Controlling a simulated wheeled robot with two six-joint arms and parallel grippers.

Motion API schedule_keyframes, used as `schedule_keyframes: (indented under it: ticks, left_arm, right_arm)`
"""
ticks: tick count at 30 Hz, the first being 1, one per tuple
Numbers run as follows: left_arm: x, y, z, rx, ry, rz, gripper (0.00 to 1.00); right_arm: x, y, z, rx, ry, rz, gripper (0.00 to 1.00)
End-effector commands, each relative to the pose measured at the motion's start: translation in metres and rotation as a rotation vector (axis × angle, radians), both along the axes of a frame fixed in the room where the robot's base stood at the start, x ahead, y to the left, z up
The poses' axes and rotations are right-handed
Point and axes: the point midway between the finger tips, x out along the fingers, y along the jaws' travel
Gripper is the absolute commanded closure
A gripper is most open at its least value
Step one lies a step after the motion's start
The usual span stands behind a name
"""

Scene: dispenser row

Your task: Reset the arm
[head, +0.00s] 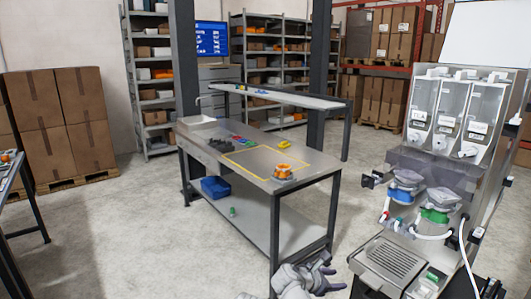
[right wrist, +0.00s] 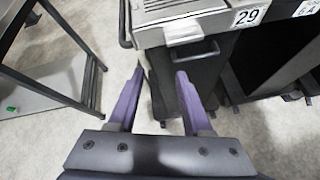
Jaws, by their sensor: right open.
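My right gripper (head: 324,271) is low in the head view, in front of the steel workbench and left of the dispenser machine. In the right wrist view its two purple fingers (right wrist: 160,74) stand apart with nothing between them. My left gripper is not in view.
The workbench (head: 222,158) holds an orange item (head: 283,172) near its right corner; a blue bin (head: 215,188) sits on its lower shelf. The dispenser machine (head: 437,165) stands at the right. Stacked boxes (head: 62,125) stand at the left. Floor at the front left is clear.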

Motion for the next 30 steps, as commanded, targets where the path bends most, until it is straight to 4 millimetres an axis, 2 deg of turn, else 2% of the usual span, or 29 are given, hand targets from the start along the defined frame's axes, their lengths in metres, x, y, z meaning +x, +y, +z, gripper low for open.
schedule_keyframes:
  ticks: [8,12,16,21,30]
  left_arm:
    - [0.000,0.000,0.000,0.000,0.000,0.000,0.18]
    - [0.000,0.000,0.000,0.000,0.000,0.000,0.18]
    - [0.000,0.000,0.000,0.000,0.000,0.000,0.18]
    - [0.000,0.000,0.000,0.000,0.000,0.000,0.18]
    - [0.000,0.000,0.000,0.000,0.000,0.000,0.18]
  right_arm:
    - [-0.034,-0.011,-0.038,0.345,-0.140,-0.295,0.50]
    - [-0.060,-0.011,-0.064,0.594,-0.240,-0.569,0.50]
    - [-0.086,-0.003,-0.084,0.818,-0.326,-0.874,0.50]
    - [-0.108,0.011,-0.097,0.993,-0.391,-1.186,0.50]
    - [-0.133,0.033,-0.105,1.156,-0.443,-1.610,0.50]
